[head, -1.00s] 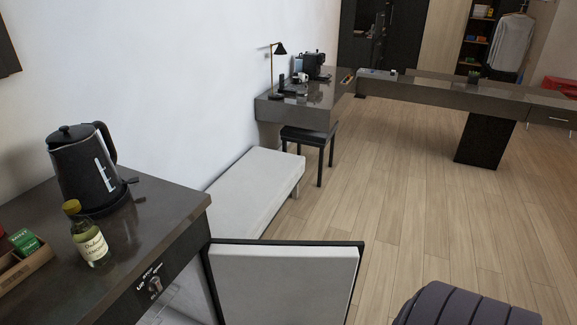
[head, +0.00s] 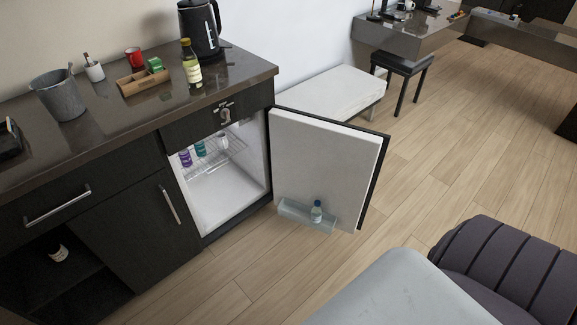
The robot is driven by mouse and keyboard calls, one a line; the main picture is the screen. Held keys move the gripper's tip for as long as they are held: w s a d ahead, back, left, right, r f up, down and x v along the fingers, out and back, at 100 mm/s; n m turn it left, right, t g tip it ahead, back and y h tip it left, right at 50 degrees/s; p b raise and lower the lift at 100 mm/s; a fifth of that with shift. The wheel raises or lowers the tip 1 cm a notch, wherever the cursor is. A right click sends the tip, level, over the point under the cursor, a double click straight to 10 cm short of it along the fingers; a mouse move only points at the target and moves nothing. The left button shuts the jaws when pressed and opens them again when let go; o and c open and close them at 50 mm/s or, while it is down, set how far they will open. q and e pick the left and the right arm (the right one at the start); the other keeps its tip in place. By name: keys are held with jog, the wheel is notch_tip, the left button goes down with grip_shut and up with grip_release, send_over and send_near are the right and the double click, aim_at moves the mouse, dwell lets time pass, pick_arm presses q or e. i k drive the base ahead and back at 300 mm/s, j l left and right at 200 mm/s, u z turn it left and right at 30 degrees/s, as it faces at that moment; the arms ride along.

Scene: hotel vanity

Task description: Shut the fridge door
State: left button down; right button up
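The fridge door (head: 322,165) stands wide open to the right of the fridge in the head view. Its white inner side faces me, and a small bottle (head: 317,211) sits in the clear shelf (head: 293,211) low on it. The white fridge interior (head: 222,195) is built into the dark cabinet, with a wire rack (head: 215,152) and several small bottles inside. Neither of my grippers is in view.
The counter (head: 120,125) holds a kettle (head: 199,28), an oil bottle (head: 191,64), a wooden box (head: 144,80) and a bucket (head: 60,96). A dark padded chair (head: 510,262) and a grey surface (head: 405,290) are at lower right. Wood floor is clear beyond the door.

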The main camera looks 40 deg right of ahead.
aim_at(335, 163)
jog(key=l+u, duration=0.2)
jog(key=u, duration=0.2)
jog(key=l+u, duration=0.25)
jog(key=u, duration=0.2)
jog(key=l+u, duration=0.25)
jog(key=u, duration=0.15)
jog(key=l+u, duration=0.2)
jog(key=u, duration=0.25)
jog(key=k+l, duration=0.25)
jog(key=l, duration=0.3)
jog(key=k+l, duration=0.3)
jog(key=l, duration=0.25)
jog(key=k+l, duration=0.25)
jog(key=l, duration=0.3)
jog(key=k+l, duration=0.3)
jog(key=l, duration=0.25)
jog(key=k+l, duration=0.25)
jog(key=l, duration=0.3)
jog(key=k+l, duration=0.25)
jog(key=l, duration=0.3)
jog(key=k+l, duration=0.3)
jog(key=l, duration=0.25)
jog(key=k+l, duration=0.25)
jog(key=l, duration=0.3)
